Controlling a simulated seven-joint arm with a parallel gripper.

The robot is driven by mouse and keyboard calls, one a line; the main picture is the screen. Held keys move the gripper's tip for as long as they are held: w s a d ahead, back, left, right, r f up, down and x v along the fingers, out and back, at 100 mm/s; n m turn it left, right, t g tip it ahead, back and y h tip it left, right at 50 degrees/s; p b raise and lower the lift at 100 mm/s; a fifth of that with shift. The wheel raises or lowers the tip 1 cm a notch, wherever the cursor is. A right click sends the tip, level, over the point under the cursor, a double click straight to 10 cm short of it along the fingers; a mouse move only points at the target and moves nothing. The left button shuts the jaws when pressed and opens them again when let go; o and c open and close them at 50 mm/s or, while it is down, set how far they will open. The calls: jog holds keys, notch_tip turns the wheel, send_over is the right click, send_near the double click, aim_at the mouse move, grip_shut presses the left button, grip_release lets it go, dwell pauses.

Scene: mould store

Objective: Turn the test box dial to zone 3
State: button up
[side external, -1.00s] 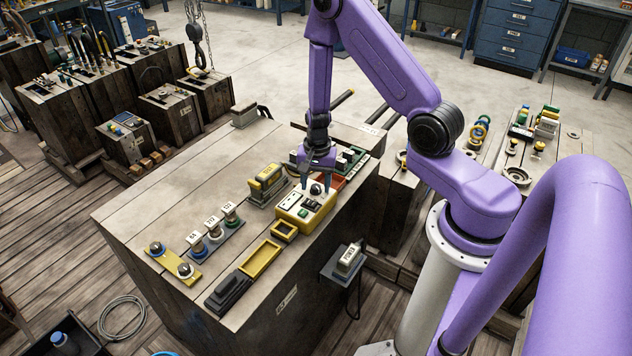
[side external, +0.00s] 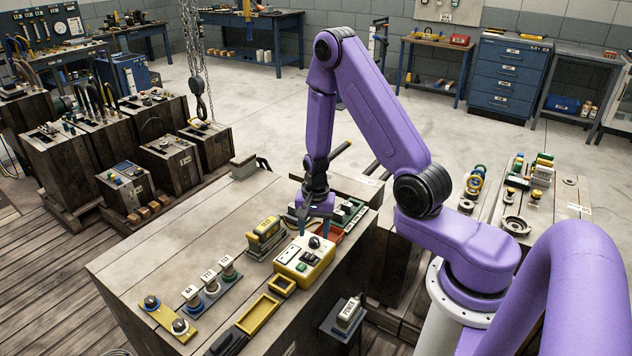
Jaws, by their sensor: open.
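The yellow test box (side external: 304,264) sits on the wooden block top, near its right edge. Its black dial (side external: 314,242) is on the upper right of the top panel, with a green button (side external: 302,267) and light panels near it. The dial's pointer and zone marks are too small to read. My gripper (side external: 316,232) points down with its jaws open and empty. Its fingertips are at the dial's far side in the picture, seemingly a little above it. I cannot tell whether they touch it.
A yellow-topped block (side external: 266,234) stands left of the box. A small yellow frame (side external: 283,285) and a yellow tray (side external: 258,314) lie in front. A red tray (side external: 330,233) and green-black parts are close behind my gripper.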

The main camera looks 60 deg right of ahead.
aim_at(316, 240)
notch_tip(316, 240, up, 15)
jog(key=shift+s, duration=0.2)
dwell(0.5)
jog(key=s+a+r+n, duration=0.4)
jog(key=s+a+n, duration=0.2)
jog(key=a+n, duration=0.55)
jog(key=s+a+r+n, duration=0.1)
jog(key=s+n, duration=0.6)
jog(key=s, duration=0.1)
jog(key=s+a+r+n, duration=0.1)
jog(key=s+n, duration=0.6)
jog(key=s, duration=0.2)
jog(key=shift+a+r, duration=0.4)
